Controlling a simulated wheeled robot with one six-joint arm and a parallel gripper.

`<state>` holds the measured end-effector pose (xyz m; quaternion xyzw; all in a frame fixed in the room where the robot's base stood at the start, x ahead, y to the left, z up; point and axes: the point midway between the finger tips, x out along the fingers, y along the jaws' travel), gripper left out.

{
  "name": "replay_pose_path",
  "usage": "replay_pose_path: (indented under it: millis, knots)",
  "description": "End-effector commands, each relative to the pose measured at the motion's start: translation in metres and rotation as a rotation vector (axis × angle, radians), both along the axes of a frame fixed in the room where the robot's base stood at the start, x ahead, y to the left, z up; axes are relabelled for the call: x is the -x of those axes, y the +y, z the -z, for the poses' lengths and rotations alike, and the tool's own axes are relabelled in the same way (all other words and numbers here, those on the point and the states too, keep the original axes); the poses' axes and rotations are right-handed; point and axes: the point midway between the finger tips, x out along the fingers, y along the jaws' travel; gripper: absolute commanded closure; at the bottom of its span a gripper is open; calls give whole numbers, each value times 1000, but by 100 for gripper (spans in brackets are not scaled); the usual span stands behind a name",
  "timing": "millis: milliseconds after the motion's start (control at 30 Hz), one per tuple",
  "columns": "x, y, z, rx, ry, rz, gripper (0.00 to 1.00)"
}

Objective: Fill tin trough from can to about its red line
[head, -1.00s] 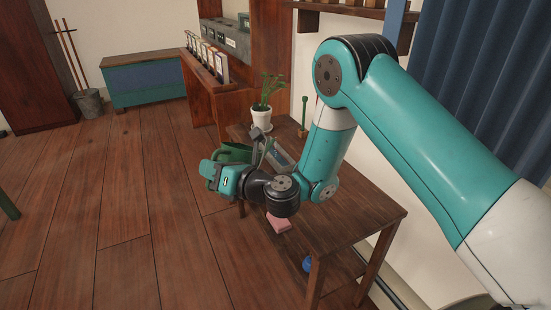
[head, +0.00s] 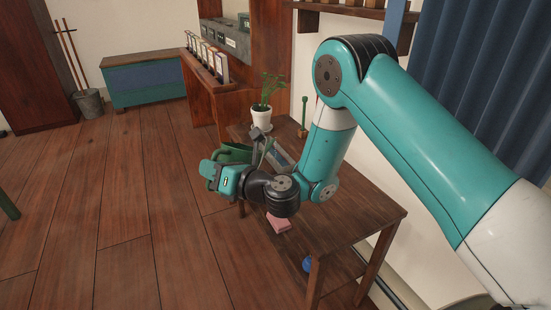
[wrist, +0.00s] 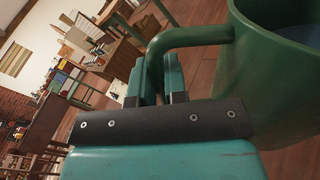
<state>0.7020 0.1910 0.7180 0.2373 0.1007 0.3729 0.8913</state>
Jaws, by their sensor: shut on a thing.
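The green can (head: 236,153) is held by my gripper (head: 213,170) at the left edge of the wooden table, in the head view. In the wrist view my gripper (wrist: 157,85) is shut on the handle of the can (wrist: 265,95), and a dark bluish surface shows inside its rim. The grey tin trough (head: 284,160) lies on the table just right of the can, partly hidden by my arm and the can's spout side. Its red line and its water level cannot be made out. I cannot see any stream.
A potted plant (head: 262,118) and a green upright tool (head: 304,114) stand at the table's (head: 358,213) back. A pink block (head: 278,224) and a blue item (head: 308,264) are lower down. Open floor lies to the left.

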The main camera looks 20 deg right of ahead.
Motion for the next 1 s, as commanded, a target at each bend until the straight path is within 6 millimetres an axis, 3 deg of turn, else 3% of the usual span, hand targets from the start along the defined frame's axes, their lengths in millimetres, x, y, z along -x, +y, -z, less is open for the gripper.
replay_pose_path:
  millis: [1000]
  knots:
    - [-3,-2,-14,-31,27,0,100]
